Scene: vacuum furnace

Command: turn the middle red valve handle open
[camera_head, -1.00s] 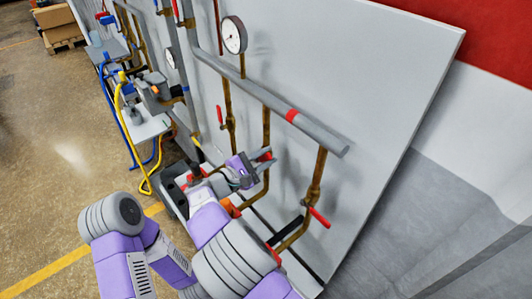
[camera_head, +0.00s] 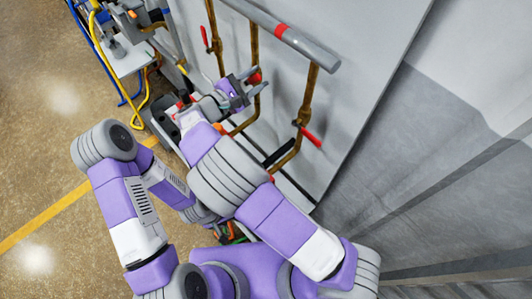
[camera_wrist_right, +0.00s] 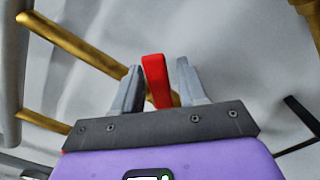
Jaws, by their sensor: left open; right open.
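The middle red valve handle (camera_head: 255,77) is on the middle brass pipe of the wall panel, mostly covered by my right gripper (camera_head: 257,82). In the right wrist view the red handle (camera_wrist_right: 155,80) stands upright between the two grey fingers of my right gripper (camera_wrist_right: 158,68). The fingers are apart, one on each side of the handle. The left finger is closer to it, and I cannot tell if it touches. My left arm bends in from the left, and its gripper is hidden behind my right arm.
Another red handle (camera_head: 311,137) is on the brass pipe to the right, and one (camera_head: 204,36) is on the pipe to the left. Dark equipment (camera_head: 163,122) stands low beside my right wrist.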

